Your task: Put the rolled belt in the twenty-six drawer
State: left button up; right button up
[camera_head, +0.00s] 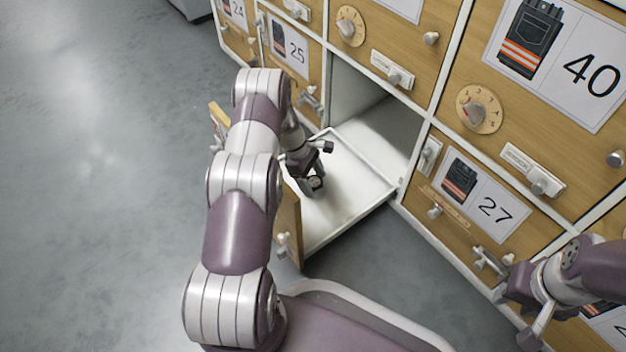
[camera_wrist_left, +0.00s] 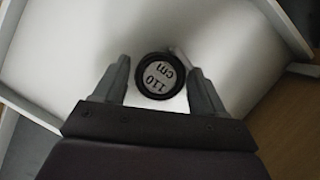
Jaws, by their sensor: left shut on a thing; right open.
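The rolled belt (camera_wrist_left: 160,76) is a small black roll with a pale round end marked "110 cm". My left gripper (camera_head: 314,186) is shut on it, with one finger on each side in the left wrist view (camera_wrist_left: 162,88). The belt is inside or just over the white tray of a pulled-out drawer (camera_head: 345,207), between compartments 25 and 27. I cannot tell whether it touches the drawer floor. The open drawer's number is not visible. My right gripper (camera_head: 520,308) is open and empty at the lower right, near the cabinet front.
The drawer's wooden front (camera_head: 289,226) stands on the near side, partly behind my left arm. Closed fronts 25 (camera_head: 291,48), 27 (camera_head: 480,197) and 40 (camera_head: 550,70) surround the opening, with projecting knobs and latches. Grey floor (camera_head: 90,180) on the left is clear.

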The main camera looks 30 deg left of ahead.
pick_arm(q)
jog(key=o, duration=1.1)
jog(key=shift+f, duration=0.1)
jog(key=p+v, duration=0.9)
jog(key=v, duration=0.3)
jog(key=s+d+r+m+y, duration=0.2)
jog(key=d+r+m, duration=0.45)
jog(key=r, duration=0.45)
jog(key=s+d+r+m+y, duration=0.1)
jog(key=s+d+r+m, duration=0.4)
jog(key=s, duration=0.3)
jog(key=s+d+r+m+t+y, duration=0.1)
jog(key=s+d+r+m, duration=0.4)
jog(key=s+m, duration=0.3)
jog(key=shift+s+d+r+y, duration=0.3)
jog(key=shift+s+d+r, duration=0.1)
jog(key=shift+s+d, duration=0.35)
